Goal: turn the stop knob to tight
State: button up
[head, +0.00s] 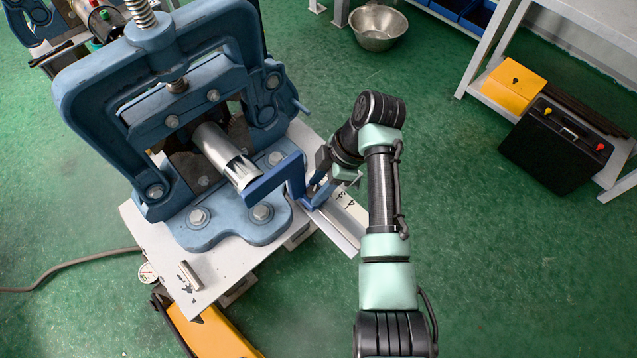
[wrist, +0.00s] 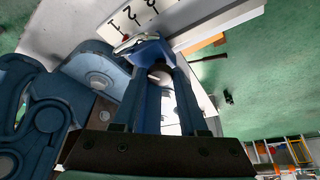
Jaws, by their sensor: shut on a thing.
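The blue stop arm (head: 272,180) reaches from a rail with a numbered scale (head: 345,213) to the open end of a silver pipe (head: 222,155). The pipe is held in a large blue pipe vise (head: 165,85). My gripper (head: 319,193) is at the stop's carriage on the rail, on the right side of the vise. In the wrist view, its two blue fingers are shut on the stop knob (wrist: 160,75), whose rounded end shows between them. The fingers hide most of the knob. A blue carriage with a shiny metal edge (wrist: 140,41) sits just beyond, beside the scale (wrist: 136,17).
The vise stands on a pale bench plate (head: 215,262) with a small loose metal rod (head: 189,275). A metal bowl (head: 378,27) lies on the green floor behind. A black case (head: 556,145) and a yellow box (head: 512,88) stand at right. Open floor lies right of my arm.

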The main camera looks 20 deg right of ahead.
grip_shut()
jog(key=shift+r, duration=0.1)
jog(key=m+p, duration=0.1)
jog(key=m+t+p, duration=0.1)
jog(key=p, duration=0.1)
jog(key=shift+s+a+r+m, duration=0.1)
jog(key=shift+s+m, duration=0.05)
jog(key=shift+m, duration=0.15)
jog(key=shift+m+t+h+p, duration=0.5)
jog(key=shift+m+p, duration=0.85)
jog(key=shift+m, duration=0.25)
jog(key=o, duration=0.9)
grip_release()
